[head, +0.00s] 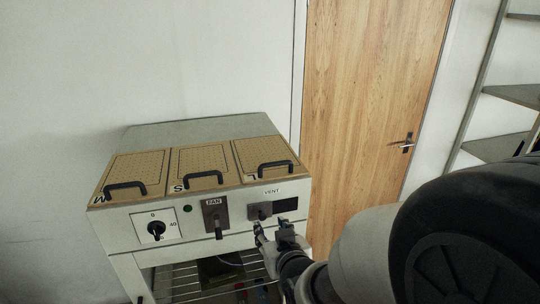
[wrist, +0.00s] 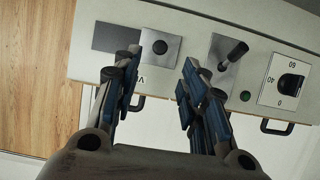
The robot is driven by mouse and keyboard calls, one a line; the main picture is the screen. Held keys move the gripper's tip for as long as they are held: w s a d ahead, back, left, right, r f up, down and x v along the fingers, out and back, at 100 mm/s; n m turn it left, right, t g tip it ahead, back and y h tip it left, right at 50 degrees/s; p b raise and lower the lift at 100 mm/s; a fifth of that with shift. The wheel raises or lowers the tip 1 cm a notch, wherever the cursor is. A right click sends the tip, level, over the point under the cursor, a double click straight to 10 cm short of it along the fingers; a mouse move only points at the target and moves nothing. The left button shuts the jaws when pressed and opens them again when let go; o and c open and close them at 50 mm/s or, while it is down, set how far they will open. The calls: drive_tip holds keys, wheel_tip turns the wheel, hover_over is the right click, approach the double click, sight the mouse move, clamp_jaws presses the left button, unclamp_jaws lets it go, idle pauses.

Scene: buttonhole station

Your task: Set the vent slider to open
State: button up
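The vent slider (head: 260,210) is a grey metal plate with a small dark knob, on the station's front at the right under the VENT label. A dark rectangular opening (head: 286,204) shows just right of the plate. In the wrist view, which is turned over, the slider plate (wrist: 168,52) lies right of the dark opening (wrist: 116,37). My gripper (head: 270,232) is just below and in front of the slider. In the wrist view my gripper (wrist: 162,64) is open, with the knob appearing between the fingertips. Nothing is held; I cannot tell whether a finger touches the knob.
The fan lever (head: 217,220) stands left of the slider, near a green light (head: 187,208) and a rotary dial (head: 156,229). Three handled lids (head: 203,162) cover the top. A wire shelf (head: 190,283) is below. A wooden door (head: 375,80) is behind at the right.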

sight(263, 217)
drive_tip(key=x, duration=0.8)
drive_tip(key=shift+w+a+b, duration=0.1)
drive_tip(key=shift+w+b, duration=0.15)
drive_tip(key=shift+b, duration=0.05)
clamp_jaws()
idle(0.3)
